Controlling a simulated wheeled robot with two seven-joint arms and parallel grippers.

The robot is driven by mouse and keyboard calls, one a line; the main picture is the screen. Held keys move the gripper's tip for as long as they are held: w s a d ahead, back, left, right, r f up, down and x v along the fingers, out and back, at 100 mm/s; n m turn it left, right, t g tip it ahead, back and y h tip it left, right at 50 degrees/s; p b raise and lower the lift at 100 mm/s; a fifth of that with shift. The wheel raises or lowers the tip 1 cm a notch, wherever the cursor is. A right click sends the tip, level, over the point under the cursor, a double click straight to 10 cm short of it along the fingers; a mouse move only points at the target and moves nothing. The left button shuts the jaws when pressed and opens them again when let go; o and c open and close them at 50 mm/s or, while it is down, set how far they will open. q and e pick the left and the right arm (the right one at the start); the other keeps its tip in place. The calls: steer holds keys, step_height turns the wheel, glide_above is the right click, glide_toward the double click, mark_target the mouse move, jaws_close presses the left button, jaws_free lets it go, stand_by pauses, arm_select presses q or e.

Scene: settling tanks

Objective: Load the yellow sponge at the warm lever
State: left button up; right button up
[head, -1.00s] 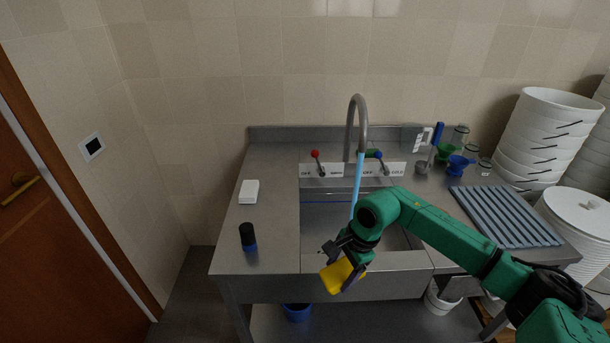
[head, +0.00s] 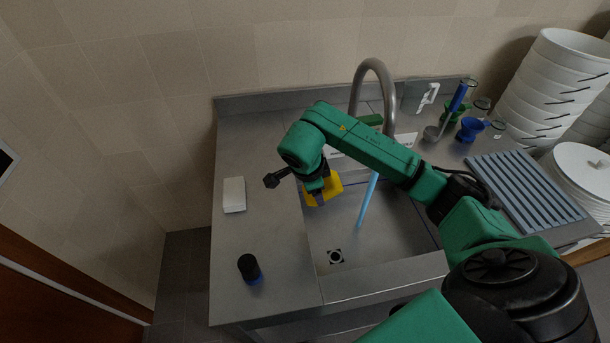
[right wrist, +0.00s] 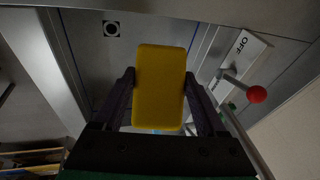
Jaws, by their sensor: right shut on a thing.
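My right gripper (head: 316,190) is shut on the yellow sponge (head: 333,185) and holds it over the left part of the sink. In the right wrist view the sponge (right wrist: 160,85) sits upright between the two dark fingers. In the head view my right arm hides this lever. My left gripper is not in view.
A blue stream (head: 367,200) falls from the curved faucet (head: 373,65) into the sink (head: 390,240). A white block (head: 234,194) and a dark, blue-based cylinder (head: 249,268) stand on the left counter. A ribbed grey rack (head: 515,190) and stacked white tubs (head: 560,75) are at right.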

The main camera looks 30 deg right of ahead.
mark_target(331, 186)
steer(key=s+d, duration=0.2)
steer(key=d, duration=0.1)
steer(key=shift+s+r+b, duration=0.15)
steer(key=shift+s+b, duration=0.15)
steer(key=shift+b, duration=0.05)
arm_select(q)
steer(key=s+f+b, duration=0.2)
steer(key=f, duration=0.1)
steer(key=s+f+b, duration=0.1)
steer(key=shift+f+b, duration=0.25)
steer(key=shift+b, duration=0.1)
arm_select(e)
steer(key=w+d+f, duration=0.1)
steer(key=d+f, duration=0.1)
steer(key=d, duration=0.8)
steer(key=shift+w+d+f, duration=0.2)
steer(key=shift+d, duration=0.1)
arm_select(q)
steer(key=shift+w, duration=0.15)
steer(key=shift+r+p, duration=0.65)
arm_select(e)
steer(key=a, duration=0.8)
steer(key=shift+s+a+r, duration=0.1)
